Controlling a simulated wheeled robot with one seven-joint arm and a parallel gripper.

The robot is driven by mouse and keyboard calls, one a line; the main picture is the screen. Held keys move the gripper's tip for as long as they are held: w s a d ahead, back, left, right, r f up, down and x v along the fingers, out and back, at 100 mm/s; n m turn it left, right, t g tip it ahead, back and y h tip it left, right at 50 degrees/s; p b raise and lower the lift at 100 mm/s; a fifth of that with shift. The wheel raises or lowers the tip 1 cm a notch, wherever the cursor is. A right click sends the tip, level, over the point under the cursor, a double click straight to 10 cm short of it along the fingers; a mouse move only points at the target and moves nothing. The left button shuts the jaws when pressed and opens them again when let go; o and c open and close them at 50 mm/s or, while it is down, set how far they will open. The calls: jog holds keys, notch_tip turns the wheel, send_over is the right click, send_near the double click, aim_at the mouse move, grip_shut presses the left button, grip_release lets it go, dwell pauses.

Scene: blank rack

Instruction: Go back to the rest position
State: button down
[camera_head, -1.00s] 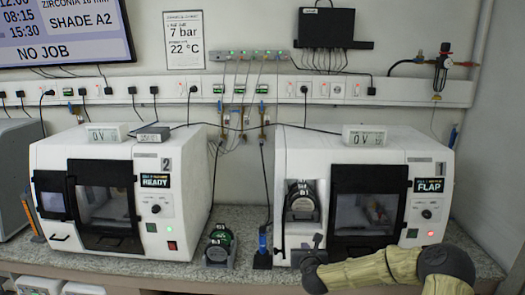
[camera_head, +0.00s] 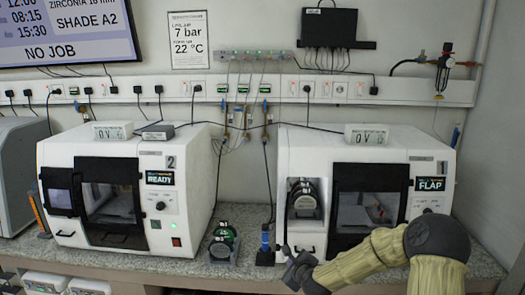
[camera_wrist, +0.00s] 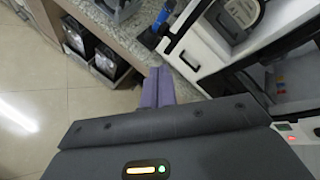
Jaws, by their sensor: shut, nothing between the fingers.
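My arm reaches in from the lower right of the head view, in front of machine 1 (camera_head: 409,208). My gripper (camera_head: 291,258) is small and dark there, at the lower left of that machine's front, and its fingers are hard to make out. In the wrist view the two purple-grey fingers (camera_wrist: 158,86) lie together, shut and empty. They point towards the bench edge, with floor and the bench side behind them. No contact with anything shows.
Machine 2 (camera_head: 125,178) stands on the left of the speckled bench (camera_head: 255,223). Between the machines are a disc holder (camera_head: 223,243) and a blue-topped tool (camera_head: 265,240). Machine 1's side bay holds discs (camera_head: 303,195). Bins (camera_wrist: 92,45) sit under the bench; the floor (camera_wrist: 30,75) is clear.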

jog(key=s+d+r+n+g+h, duration=0.1)
jog(key=s+d+r+n+g, duration=0.1)
jog(key=s+n, duration=0.6)
jog(key=s+d+r+n+g, duration=0.2)
jog(key=s+n+g, duration=0.2)
jog(key=s+n, duration=0.4)
jog(key=s+d+r+n+g+h, duration=0.1)
jog(key=s+n+g, duration=0.2)
jog(key=s+n, duration=0.5)
jog(key=s, duration=0.7)
jog(key=shift+d+r+n+h, duration=0.3)
jog(key=shift+d+r, duration=0.1)
jog(key=shift+s, duration=0.15)
